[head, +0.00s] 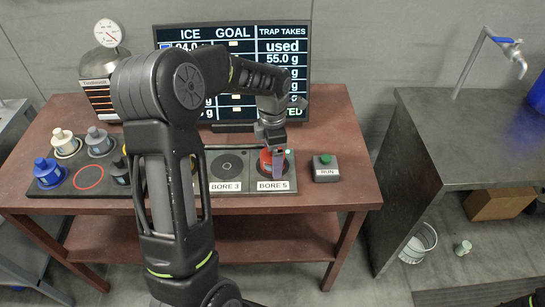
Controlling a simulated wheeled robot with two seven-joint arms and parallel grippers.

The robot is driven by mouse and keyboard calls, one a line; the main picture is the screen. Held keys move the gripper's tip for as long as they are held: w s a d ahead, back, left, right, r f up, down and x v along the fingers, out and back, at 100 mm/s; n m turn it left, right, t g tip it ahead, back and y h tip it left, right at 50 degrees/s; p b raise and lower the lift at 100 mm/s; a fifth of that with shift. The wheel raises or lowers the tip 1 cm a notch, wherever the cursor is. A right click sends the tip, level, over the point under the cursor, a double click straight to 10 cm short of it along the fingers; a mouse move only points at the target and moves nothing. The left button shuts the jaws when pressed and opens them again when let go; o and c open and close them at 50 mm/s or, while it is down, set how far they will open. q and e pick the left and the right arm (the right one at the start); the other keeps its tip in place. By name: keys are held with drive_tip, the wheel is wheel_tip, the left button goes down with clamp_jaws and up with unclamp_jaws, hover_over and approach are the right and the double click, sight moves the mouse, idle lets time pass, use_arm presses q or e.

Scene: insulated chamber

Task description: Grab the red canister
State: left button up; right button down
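The red canister (265,158) is at the bore labelled BORE 5 (290,184) on the dark panel. My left gripper (277,163) reaches down over it from above, with a finger in front of the canister. The finger and wrist hide much of the canister. I cannot tell whether the fingers are closed on it or only around it. My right gripper is out of view.
BORE 3 (229,167) looks empty. A RUN button box (325,168) stands to the right. Blue, white and grey canisters stand on the left tray (65,191), beside an empty red ring. A screen (300,45) and gauge device (98,62) stand behind. A sink counter (440,110) is at right.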

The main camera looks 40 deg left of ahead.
use_arm(q)
drive_tip(key=shift+c, duration=0.2)
idle(0.3)
drive_tip(key=c, duration=1.5)
